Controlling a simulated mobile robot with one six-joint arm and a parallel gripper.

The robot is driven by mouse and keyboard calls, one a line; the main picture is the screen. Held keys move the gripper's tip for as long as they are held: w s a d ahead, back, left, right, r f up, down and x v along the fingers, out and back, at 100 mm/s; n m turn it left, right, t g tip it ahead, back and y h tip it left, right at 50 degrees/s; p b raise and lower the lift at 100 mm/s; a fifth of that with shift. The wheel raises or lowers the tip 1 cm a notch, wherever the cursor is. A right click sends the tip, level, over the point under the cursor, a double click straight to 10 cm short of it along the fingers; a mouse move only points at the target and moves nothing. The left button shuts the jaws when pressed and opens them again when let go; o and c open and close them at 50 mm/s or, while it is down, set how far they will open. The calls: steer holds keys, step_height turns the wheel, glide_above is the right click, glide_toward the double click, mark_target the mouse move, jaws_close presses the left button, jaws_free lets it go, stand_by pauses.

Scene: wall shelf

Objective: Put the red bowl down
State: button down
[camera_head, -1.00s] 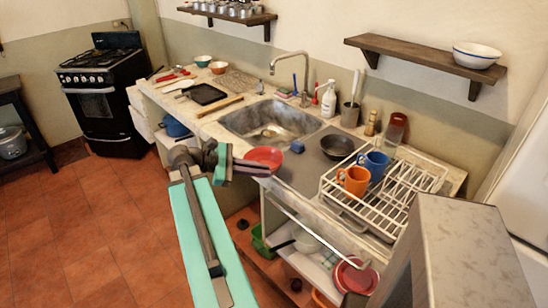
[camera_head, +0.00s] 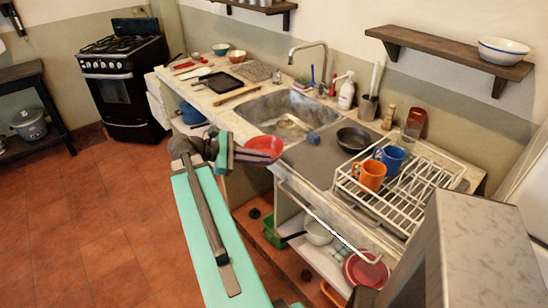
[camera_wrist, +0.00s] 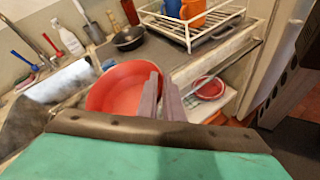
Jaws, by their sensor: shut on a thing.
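The red bowl (camera_head: 262,146) is held by its rim in my gripper (camera_head: 244,155), near the front edge of the counter by the sink. The wrist view shows the bowl (camera_wrist: 115,92) roughly level and empty, with my gripper's grey fingers (camera_wrist: 161,98) closed on its right side. From these views I cannot tell how high the bowl is above the counter. The arm hides part of the counter's front edge.
The sink (camera_head: 283,115) lies behind the bowl, with a blue sponge (camera_head: 313,138) on its near right rim. A dark pan (camera_head: 355,139) and a white dish rack (camera_head: 425,190) with mugs stand to the right.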

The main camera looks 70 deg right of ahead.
steer(key=w+a+n+t+h, duration=0.2)
steer(key=w+a+n+t, duration=0.3)
steer(key=w+a, duration=0.6)
steer(key=w+a+n+t+h, duration=0.1)
steer(key=w+a+n+t, duration=0.45)
steer(key=w, duration=0.95)
steer(key=w+a+n+t+h, duration=0.2)
steer(key=w+a+n+t, duration=0.35)
steer(key=w+a, duration=0.55)
steer(key=w+a+r+n+t+y, duration=0.2)
steer(key=w+a+n+t+y, duration=0.4)
steer(key=w+a, duration=0.7)
steer(key=w+a+r+n+t+y, duration=0.1)
steer(key=w+a+r+n+y, duration=0.1)
steer(key=a+r+n+y, duration=0.1)
steer(key=w+a+r+n+t+y, duration=0.2)
steer(key=a+r+n+y, duration=0.2)
steer(key=a+r, duration=0.2)
steer(key=shift+w+a+r, duration=0.25)
steer(key=shift+w+a, duration=0.1)
steer(key=shift+a, duration=0.2)
steer(key=shift+a, duration=0.15)
steer(key=shift+a, duration=0.35)
